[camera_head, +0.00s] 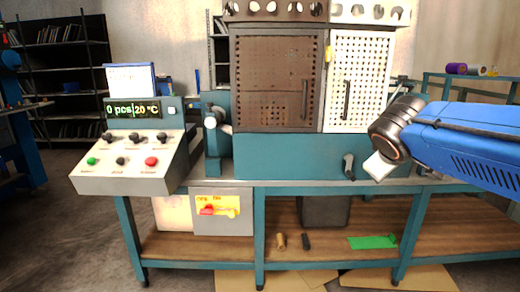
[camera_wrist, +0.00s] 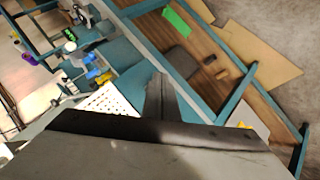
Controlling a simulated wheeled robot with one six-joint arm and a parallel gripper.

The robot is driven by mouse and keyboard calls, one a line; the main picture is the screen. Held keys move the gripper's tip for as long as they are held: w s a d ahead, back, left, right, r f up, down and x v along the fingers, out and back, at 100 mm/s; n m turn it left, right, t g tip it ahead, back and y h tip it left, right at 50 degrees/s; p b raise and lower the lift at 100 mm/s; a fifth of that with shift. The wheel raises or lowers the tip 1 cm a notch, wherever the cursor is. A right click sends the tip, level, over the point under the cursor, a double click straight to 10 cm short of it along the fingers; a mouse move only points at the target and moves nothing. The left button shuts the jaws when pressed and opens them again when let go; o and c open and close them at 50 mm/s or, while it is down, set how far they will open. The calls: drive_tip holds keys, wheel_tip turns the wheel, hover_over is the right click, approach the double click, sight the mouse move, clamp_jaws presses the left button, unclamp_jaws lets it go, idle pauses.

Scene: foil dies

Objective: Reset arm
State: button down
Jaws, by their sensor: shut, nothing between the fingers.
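My arm reaches in from the right edge in the head view, blue with a dark joint. Its pale end (camera_head: 380,166) hangs in front of the machine's right side, above the bench. In the wrist view my gripper (camera_wrist: 162,98) shows as a dark grey wedge with its fingers together and nothing held. It is tilted over the bench and touches nothing that I can see. The fingertips are not clearly visible in the head view.
A machine with a brown door (camera_head: 277,75) and a white perforated door (camera_head: 357,85) stands on the teal-framed bench. A control panel (camera_head: 130,160) is at left. The lower shelf (camera_head: 330,240) holds a green sheet (camera_head: 372,242) and small cylinders. Cardboard lies on the floor.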

drive_tip(key=s+a+f+m+g+y, duration=0.2)
drive_tip(key=s+f, duration=0.8)
drive_tip(key=s, duration=0.1)
drive_tip(key=s+a+f+m+g+y, duration=0.2)
drive_tip(key=s+f+m, duration=0.1)
drive_tip(key=s+f, duration=0.7)
drive_tip(key=shift+s+y, duration=0.4)
drive_tip(key=shift+s, duration=0.3)
drive_tip(key=shift+r, duration=0.1)
